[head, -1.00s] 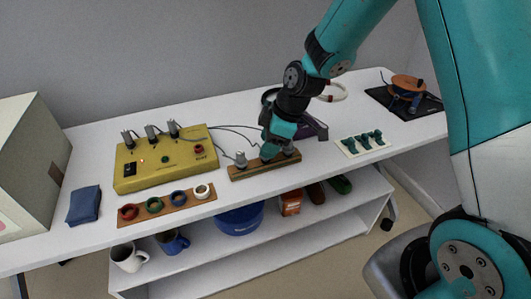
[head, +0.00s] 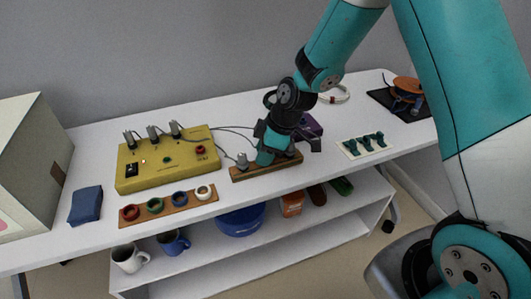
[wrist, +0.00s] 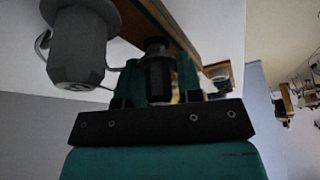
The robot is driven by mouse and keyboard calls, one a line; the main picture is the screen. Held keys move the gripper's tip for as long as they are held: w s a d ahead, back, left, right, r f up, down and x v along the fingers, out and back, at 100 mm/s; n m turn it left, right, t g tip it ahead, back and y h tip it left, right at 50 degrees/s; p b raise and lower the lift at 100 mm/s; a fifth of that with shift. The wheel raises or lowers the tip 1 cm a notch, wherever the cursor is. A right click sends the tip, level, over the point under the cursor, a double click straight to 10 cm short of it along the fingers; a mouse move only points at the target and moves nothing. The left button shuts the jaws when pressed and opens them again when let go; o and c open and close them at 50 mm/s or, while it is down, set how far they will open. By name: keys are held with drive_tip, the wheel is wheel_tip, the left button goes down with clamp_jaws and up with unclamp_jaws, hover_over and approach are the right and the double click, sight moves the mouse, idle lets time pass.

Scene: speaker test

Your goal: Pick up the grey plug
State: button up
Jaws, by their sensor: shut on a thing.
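My gripper (head: 264,158) is at the middle of a wooden strip (head: 248,173) on the white table. In the wrist view my gripper (wrist: 160,78) is shut on a dark grey plug (wrist: 157,72), with a teal finger on either side. The gripper hides this plug in the head view. I cannot tell whether it is clear of the strip. Another grey plug (head: 242,160) stands upright at the strip's left end; a grey plug also shows large, beside the fingers, in the wrist view (wrist: 78,48).
A yellow box (head: 165,175) with several grey plugs and cables stands left of the strip. A strip of coloured rings (head: 168,206) lies in front of it. A white card with teal pieces (head: 349,152) lies right. A purple object (head: 310,125) is close behind my gripper.

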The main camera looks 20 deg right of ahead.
wheel_tip(320, 180, up, 20)
drive_tip(key=p, duration=0.1)
drive_tip(key=shift+p, duration=0.3)
wheel_tip(320, 180, up, 4)
drive_tip(key=p, duration=0.3)
idle(0.3)
drive_tip(key=w+a+p, duration=0.3)
drive_tip(key=w+a, duration=0.1)
drive_tip(key=a, duration=0.4)
drive_tip(key=w+a+p, duration=0.4)
drive_tip(key=a, duration=0.4)
drive_tip(key=f+b, duration=0.4)
drive_tip(key=f, duration=0.2)
drive_tip(key=f+b, duration=0.3)
drive_tip(key=f, duration=0.2)
drive_tip(key=f+b, duration=0.4)
drive_tip(key=f, duration=0.2)
drive_tip(key=shift+w+d+f+b, duration=0.1)
drive_tip(key=shift+d+f+b, duration=0.15)
drive_tip(key=shift+f+b, duration=0.4)
drive_tip(key=shift+f, duration=0.4)
drive_tip(key=shift+f+b, duration=0.4)
drive_tip(key=shift+f, duration=0.7)
idle(0.4)
